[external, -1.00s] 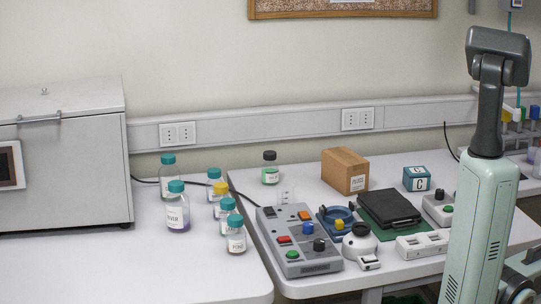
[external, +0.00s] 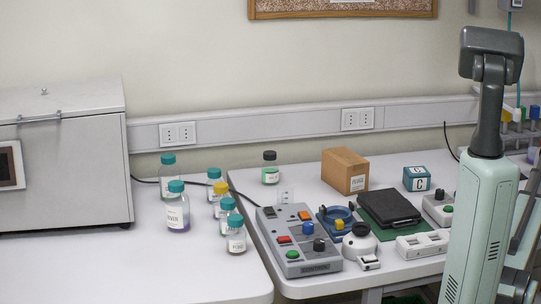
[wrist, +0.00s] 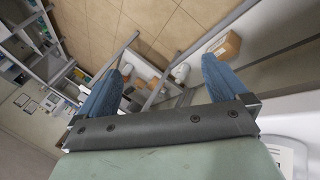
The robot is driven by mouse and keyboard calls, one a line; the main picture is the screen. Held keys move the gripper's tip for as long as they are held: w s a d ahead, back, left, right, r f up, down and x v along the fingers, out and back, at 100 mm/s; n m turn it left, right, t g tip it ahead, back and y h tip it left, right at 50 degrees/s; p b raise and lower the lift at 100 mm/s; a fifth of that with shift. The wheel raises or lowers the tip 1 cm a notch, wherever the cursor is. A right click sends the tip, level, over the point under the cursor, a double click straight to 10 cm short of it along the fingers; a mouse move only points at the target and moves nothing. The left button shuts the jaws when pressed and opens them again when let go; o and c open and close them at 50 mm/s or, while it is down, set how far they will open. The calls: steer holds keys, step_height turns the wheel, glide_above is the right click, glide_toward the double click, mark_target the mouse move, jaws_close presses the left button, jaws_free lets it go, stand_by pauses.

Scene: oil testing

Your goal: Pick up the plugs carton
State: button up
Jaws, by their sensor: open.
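A brown carton (external: 345,171) with a white label stands upright on the right-hand bench in the external view. Its label is too small to read, so I cannot tell if it is the plugs carton. In the wrist view another brown carton (wrist: 228,46) lies beyond the right finger, low down near the floor; no label is readable on it. My gripper (wrist: 161,66) shows two blue fingers spread wide apart with nothing between them close by. It is apart from both cartons. In the external view my arm stands at the right and the fingers are not visible.
The bench holds a control box (external: 297,240), a black case (external: 389,208), a blue cube (external: 416,179) and several bottles. A grey metal chest (external: 70,150) stands at the left. Metal frame legs and tan tiled floor (wrist: 150,20) show below my gripper.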

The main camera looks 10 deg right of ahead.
steer(key=w+a+r+n+t, duration=0.1)
steer(key=w+a, duration=0.4)
steer(key=a, duration=0.1)
steer(key=w+a+r+n+t, duration=0.1)
steer(key=w+a+r, duration=0.1)
steer(key=w+a, duration=0.4)
steer(key=w+a+r+n+t+y, duration=0.1)
steer(key=w+a+r, duration=0.1)
steer(key=w+a, duration=0.4)
steer(key=shift+w, duration=0.2)
steer(key=w+a+r+n+t+y, duration=0.1)
steer(key=w+a+r+n, duration=0.1)
steer(key=w+a, duration=0.5)
steer(key=w+a+r+n+t+y, duration=0.1)
steer(key=w+a+r, duration=0.15)
steer(key=a, duration=0.75)
steer(key=n+t+y, duration=0.2)
steer(key=n+y, duration=0.2)
steer(key=n, duration=0.2)
glide_toward(344, 156)
steer(key=x, duration=0.2)
steer(key=w+x, duration=0.1)
steer(key=x, duration=0.2)
steer(key=shift+r, duration=0.15)
steer(key=shift+s+x, duration=0.25)
steer(key=shift+x, duration=1.05)
steer(key=shift+s+x, duration=0.2)
steer(key=shift+x, duration=1.15)
steer(key=shift+a+f, duration=0.15)
steer(key=shift+f, duration=0.2)
